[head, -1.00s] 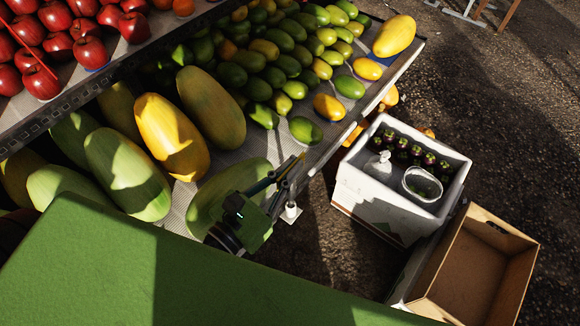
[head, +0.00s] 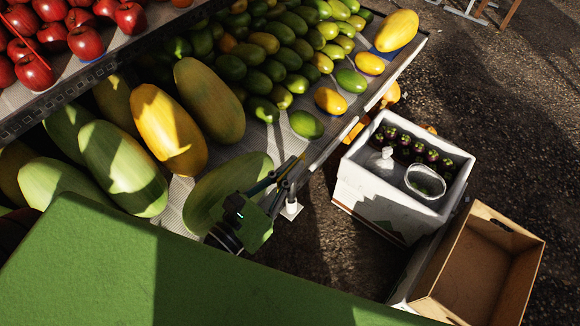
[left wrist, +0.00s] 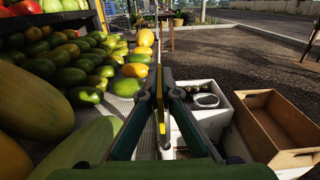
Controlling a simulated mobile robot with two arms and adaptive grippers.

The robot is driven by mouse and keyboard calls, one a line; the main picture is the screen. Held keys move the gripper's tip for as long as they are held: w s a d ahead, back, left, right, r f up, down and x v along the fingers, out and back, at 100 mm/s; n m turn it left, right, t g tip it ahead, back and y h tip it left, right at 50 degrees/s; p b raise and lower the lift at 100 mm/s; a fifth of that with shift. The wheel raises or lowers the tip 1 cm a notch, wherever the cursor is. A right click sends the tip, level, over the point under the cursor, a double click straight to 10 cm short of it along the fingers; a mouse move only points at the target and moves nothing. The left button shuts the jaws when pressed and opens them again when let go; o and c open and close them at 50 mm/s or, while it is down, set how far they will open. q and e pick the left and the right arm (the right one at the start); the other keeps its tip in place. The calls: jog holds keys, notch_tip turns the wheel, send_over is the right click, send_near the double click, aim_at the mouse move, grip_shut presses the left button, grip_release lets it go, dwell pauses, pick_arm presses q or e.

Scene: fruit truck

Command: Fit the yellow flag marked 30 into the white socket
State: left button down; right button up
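My left gripper (head: 287,182) is over the front edge of the fruit stand, with its fingers close together. In the left wrist view (left wrist: 167,80) the fingers close on a thin upright piece of the yellow flag (left wrist: 159,84), which is seen nearly edge-on. The 30 cannot be read. In the head view only a thin yellow strip of the flag (head: 296,160) shows beside the fingers. The white socket (head: 291,210), a small upright tube on a square plate, is just below the fingers at the stand's edge. Any contact between flag and socket cannot be made out. My right gripper is not in view.
Papayas (head: 209,101) and mangoes (head: 307,124) crowd the stand (head: 180,200) left of and behind the gripper. A white foam box (head: 385,200) with dark fruit and an empty cardboard box (head: 480,265) stand to the right. Pavement beyond is open.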

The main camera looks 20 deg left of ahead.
pick_arm(q)
jog(key=c, duration=2.2)
grip_release()
jog(key=shift+f, duration=0.1)
jog(key=shift+v, duration=4.05)
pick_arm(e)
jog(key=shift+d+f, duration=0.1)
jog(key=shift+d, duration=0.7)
